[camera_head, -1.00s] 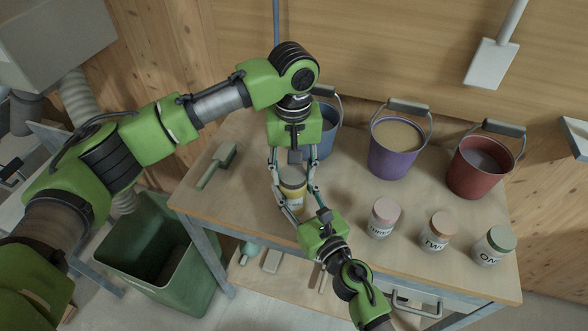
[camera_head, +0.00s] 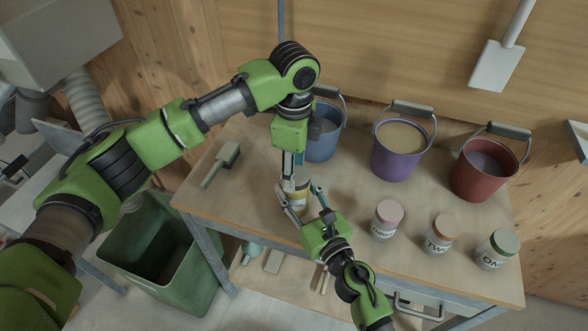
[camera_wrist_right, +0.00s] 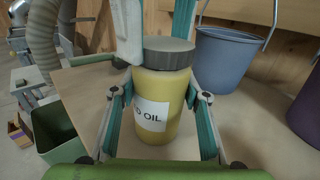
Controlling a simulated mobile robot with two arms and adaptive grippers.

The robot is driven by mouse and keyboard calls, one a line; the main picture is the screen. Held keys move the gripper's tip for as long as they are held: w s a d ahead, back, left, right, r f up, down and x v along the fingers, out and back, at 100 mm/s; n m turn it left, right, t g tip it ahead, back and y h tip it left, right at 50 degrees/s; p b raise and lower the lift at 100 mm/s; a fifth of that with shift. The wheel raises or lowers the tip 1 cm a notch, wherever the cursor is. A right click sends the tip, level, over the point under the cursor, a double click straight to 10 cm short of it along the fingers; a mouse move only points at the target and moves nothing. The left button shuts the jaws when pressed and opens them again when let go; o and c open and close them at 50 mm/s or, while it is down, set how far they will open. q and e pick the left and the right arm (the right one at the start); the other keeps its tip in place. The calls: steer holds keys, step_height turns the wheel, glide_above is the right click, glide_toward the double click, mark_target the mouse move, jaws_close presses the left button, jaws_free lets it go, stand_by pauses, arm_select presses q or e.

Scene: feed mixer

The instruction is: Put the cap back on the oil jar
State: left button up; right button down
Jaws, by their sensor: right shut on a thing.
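The yellow oil jar (camera_head: 299,192), its label partly reading "OIL", stands upright on the table and shows large in the right wrist view (camera_wrist_right: 160,92). My right gripper (camera_head: 302,203) is shut on the jar's body, one finger on each side. The dark grey cap (camera_wrist_right: 168,52) sits level at the top of the jar; whether it is threaded tight cannot be seen. My left gripper (camera_head: 289,180) points down from above, its fingers beside and behind the cap. Whether they press on the cap is unclear. In the head view the left fingers hide much of the jar top.
Blue (camera_head: 322,138), purple (camera_head: 398,158) and red (camera_head: 478,178) buckets stand along the back. Jars with pink (camera_head: 388,212), orange (camera_head: 442,227) and green (camera_head: 504,243) lids stand at right. A green-handled brush (camera_head: 221,164) lies at left. A green bin (camera_head: 190,270) is below.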

arm_select(q)
steer(key=m, duration=0.4)
steer(key=shift+w, duration=0.15)
steer(key=m, duration=0.3)
steer(key=shift+d+m, duration=0.1)
steer(key=shift+m, duration=0.3)
steer(key=m, duration=0.3)
steer(key=shift+w+d+m, duration=0.1)
steer(key=shift+m, duration=0.3)
steer(key=m, duration=0.4)
steer(key=shift+d, duration=0.1)
steer(key=o, duration=0.7)
steer(key=shift+r, duration=0.1)
steer(key=shift+r, duration=2.15)
